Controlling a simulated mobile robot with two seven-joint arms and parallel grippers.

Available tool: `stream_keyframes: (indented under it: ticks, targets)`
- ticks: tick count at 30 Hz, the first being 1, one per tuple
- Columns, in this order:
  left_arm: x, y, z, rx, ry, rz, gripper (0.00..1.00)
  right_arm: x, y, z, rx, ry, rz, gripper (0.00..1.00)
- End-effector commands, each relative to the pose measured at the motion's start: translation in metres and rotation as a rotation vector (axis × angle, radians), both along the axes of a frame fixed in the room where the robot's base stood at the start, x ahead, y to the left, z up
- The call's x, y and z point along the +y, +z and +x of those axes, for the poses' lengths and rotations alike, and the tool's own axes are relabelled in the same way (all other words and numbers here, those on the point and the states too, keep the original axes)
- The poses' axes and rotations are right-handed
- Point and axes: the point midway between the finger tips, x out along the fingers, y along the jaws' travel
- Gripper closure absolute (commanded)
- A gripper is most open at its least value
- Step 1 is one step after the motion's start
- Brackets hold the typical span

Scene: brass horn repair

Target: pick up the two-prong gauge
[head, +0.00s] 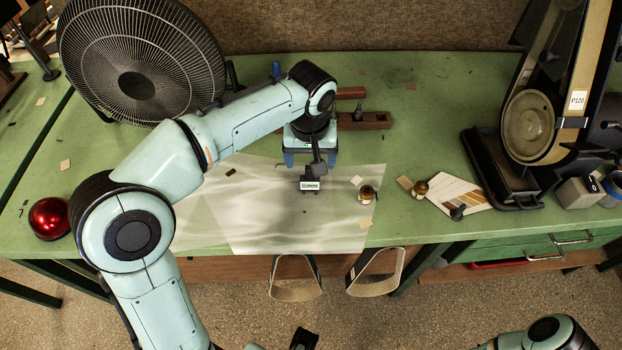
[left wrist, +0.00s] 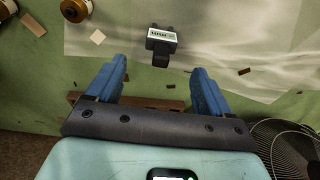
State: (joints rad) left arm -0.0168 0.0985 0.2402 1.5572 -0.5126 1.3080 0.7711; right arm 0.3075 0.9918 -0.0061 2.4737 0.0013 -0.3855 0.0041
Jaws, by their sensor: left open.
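The two-prong gauge (head: 310,185) is a small dark piece with a white printed label, on the pale translucent sheet at the middle of the bench. In the left wrist view the gauge (left wrist: 161,41) has its two short prongs pointing up, away from my gripper, and its dark stub towards it. My left gripper (head: 311,159) is open, its blue fingers apart. In the left wrist view the left gripper (left wrist: 159,68) has the gauge just beyond and between the line of its fingertips, with no contact visible.
The pale sheet (head: 255,235) covers the bench front. A brown wooden block (head: 372,121) lies behind my left gripper.

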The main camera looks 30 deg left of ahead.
Motion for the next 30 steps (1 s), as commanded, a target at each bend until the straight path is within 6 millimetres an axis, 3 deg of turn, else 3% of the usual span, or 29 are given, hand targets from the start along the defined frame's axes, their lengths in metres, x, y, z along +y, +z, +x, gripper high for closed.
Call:
stream_keyframes:
  ticks: [18,27,30]
  targets:
    - [0.007,-0.071,0.007,0.001,0.000,0.000,0.19,0.000,-0.009,-0.003,0.002,0.000,0.000,0.57]
    - [0.007,-0.076,0.008,-0.001,0.000,0.000,0.19,0.000,-0.010,-0.003,0.002,0.000,0.000,0.57]
    - [0.007,-0.075,0.008,-0.001,0.000,0.000,0.52,0.000,-0.010,-0.003,0.002,0.000,0.000,0.57]
